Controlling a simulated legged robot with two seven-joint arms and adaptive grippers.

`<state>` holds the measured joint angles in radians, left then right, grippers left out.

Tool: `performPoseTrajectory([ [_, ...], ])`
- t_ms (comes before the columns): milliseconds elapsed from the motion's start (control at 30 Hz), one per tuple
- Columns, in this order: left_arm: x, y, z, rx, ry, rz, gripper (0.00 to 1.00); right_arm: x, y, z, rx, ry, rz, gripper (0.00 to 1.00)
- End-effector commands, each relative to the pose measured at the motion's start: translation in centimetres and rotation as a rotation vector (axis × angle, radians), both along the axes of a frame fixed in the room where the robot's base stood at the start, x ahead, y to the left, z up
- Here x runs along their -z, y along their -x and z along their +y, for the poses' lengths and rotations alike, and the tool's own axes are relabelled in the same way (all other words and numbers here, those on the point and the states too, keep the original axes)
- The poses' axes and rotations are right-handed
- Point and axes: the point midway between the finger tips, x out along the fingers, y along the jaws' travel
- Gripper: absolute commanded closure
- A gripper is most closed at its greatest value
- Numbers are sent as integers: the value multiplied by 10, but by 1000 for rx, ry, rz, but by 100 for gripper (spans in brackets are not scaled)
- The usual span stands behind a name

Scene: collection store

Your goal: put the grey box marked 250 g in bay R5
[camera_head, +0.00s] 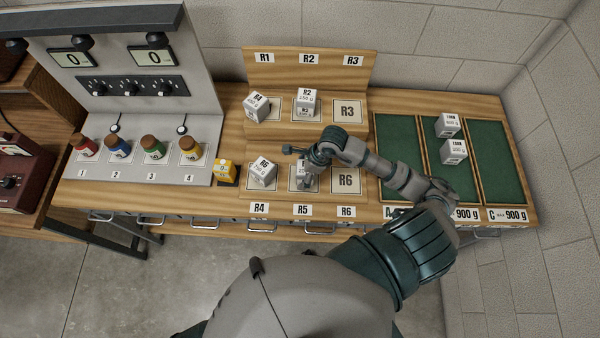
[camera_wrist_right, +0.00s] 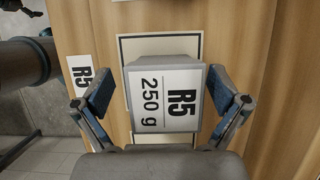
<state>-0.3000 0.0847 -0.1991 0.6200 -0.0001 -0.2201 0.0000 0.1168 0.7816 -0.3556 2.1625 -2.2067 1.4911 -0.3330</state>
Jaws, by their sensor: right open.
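The grey box marked R5 250 g (camera_wrist_right: 163,97) stands on the pale outlined pad of bay R5 (camera_wrist_right: 160,46), its label facing up in the right wrist view. In the head view the box (camera_head: 301,171) is partly hidden by my right gripper (camera_head: 307,181). The right gripper is open, with one finger on each side of the box in the right wrist view (camera_wrist_right: 163,90). I cannot tell whether either finger touches it. The R5 label (camera_head: 303,210) is on the front edge.
A tilted box (camera_head: 263,173) sits in bay R4, another (camera_head: 257,106) in bay R1, and a box marked R2 (camera_head: 305,103) in bay R2. Bays R3 (camera_head: 347,111) and R6 (camera_head: 346,181) are empty. A yellow block (camera_head: 226,171) stands left.

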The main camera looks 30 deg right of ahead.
Motion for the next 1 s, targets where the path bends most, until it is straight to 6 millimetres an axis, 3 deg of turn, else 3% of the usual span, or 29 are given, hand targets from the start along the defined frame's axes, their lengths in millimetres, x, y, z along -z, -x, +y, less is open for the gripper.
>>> performPoseTrajectory([
  [300,7,0,-5,-2,6,0,11,-65,13,-22,-1,5,-5,2],
  [500,9,0,-7,-2,8,0,11,-91,19,-29,-1,4,-3,2],
  [1000,10,0,-4,-1,4,1,11,-97,20,-32,-1,1,-1,2],
])
